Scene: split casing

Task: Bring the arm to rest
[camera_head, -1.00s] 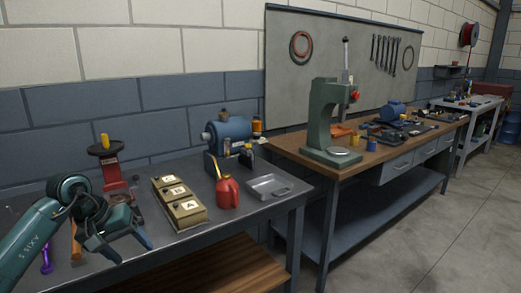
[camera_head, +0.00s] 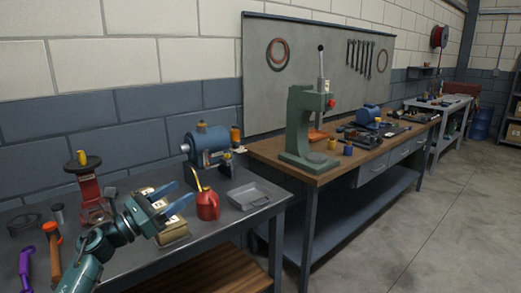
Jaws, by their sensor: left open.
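My left gripper (camera_head: 177,199) is green with blue fingertips. It is open, and I see nothing between its fingers. It is over the near bench, in front of the box with lettered labels (camera_head: 173,233), and hides much of that box. The fingers point up and to the right, towards the red oil can (camera_head: 207,204). I cannot tell whether the gripper touches the box. My right gripper is not in view.
A green press (camera_head: 303,125) stands on the wooden bench. The floor at right is clear.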

